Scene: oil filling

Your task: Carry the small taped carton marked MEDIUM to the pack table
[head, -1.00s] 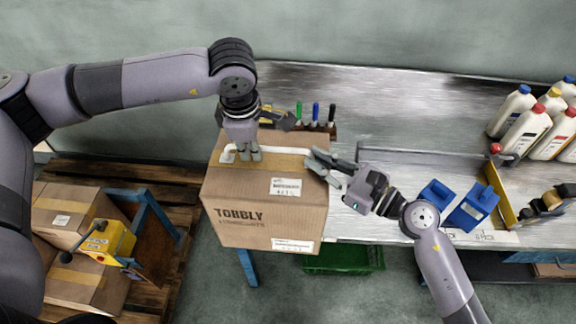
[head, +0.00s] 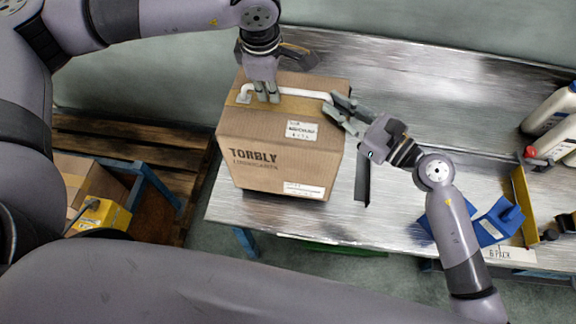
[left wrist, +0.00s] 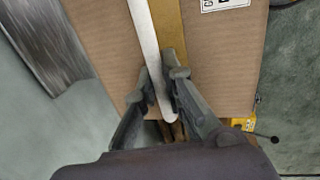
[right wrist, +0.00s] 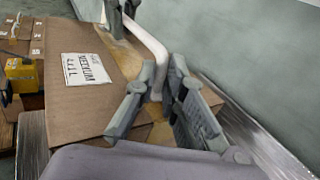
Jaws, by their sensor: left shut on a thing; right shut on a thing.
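The brown taped carton (head: 275,160) is printed TORBLY. Its top label reads MEDIUM in the right wrist view (right wrist: 86,68). A white bar handle (head: 300,93) runs along its top. My left gripper (head: 267,95) is shut on the handle's left end, which also shows in the left wrist view (left wrist: 145,45). My right gripper (head: 341,110) is shut on its right end, also seen in the right wrist view (right wrist: 150,45). The carton appears over the left end of the metal pack table (head: 420,100); I cannot tell whether its base touches the top.
White bottles (head: 553,108) and blue holders (head: 490,220) stand at the table's right. A yellow-edged divider (head: 522,205) is beside them. The middle of the table is mostly clear. At lower left are a wooden pallet (head: 120,130), another carton (head: 88,178) and a yellow device (head: 100,215).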

